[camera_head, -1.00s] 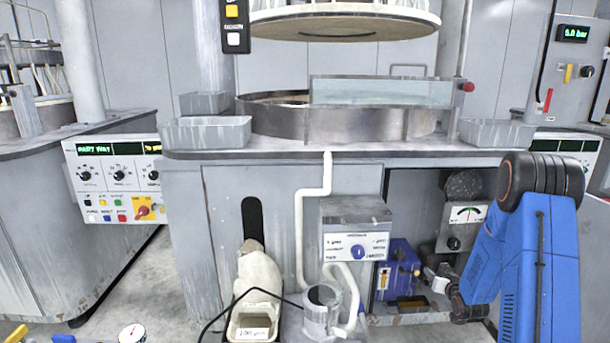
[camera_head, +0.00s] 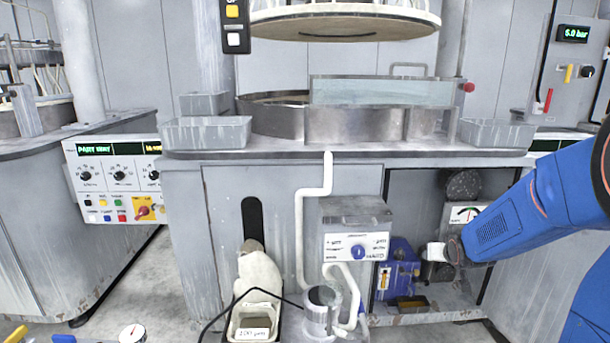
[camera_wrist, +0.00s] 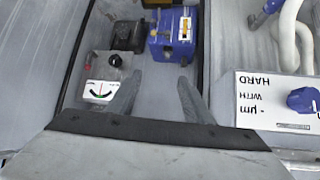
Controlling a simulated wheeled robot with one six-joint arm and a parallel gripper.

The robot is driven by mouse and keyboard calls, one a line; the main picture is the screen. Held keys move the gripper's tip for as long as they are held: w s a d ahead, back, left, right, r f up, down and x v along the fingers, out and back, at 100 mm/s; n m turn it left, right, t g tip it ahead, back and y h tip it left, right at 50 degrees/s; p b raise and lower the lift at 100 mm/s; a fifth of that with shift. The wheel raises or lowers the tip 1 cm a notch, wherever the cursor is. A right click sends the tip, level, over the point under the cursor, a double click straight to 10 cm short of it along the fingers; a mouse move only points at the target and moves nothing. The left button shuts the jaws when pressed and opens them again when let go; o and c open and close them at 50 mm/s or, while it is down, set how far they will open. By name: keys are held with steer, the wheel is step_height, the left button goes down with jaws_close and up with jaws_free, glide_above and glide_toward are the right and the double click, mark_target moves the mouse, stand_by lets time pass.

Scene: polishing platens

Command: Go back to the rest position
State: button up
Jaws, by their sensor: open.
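My gripper (camera_head: 437,254) is at the open bay in the lower right of the machine, in front of the blue unit and the gauge box. In the wrist view my gripper (camera_wrist: 156,88) has its two grey fingers spread apart with nothing between them. The blue unit (camera_wrist: 172,36) lies beyond the fingertips, and the gauge box (camera_wrist: 104,82) is to the left of them. The blue unit also shows in the head view (camera_head: 396,270), just left of the gripper. The gauge box (camera_head: 465,214) is partly hidden behind my arm there.
A control box with a blue knob (camera_head: 356,246) hangs left of the bay; it also shows in the wrist view (camera_wrist: 265,120). White pipes (camera_head: 312,192) run beside it. A metal cup (camera_head: 320,308) and an off-white container (camera_head: 256,322) stand in front. The polishing machine's worktop edge (camera_head: 280,153) is above.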

steer(key=s+a+r+g, duration=0.1)
steer(key=s+a, duration=0.3)
steer(key=s, duration=0.9)
steer(key=s+a+r+n+g+y, duration=0.1)
steer(key=s+a+r, duration=0.3)
steer(key=s, duration=0.8)
steer(key=s+a+r+n+g, duration=0.1)
steer(key=s+a+r+g, duration=0.1)
steer(key=s, duration=1.1)
steer(key=a+g, duration=0.1)
steer(key=a, duration=0.1)
steer(key=shift+s+a+r+y, duration=0.3)
steer(key=shift+a+y, duration=0.05)
steer(key=shift+y, duration=0.05)
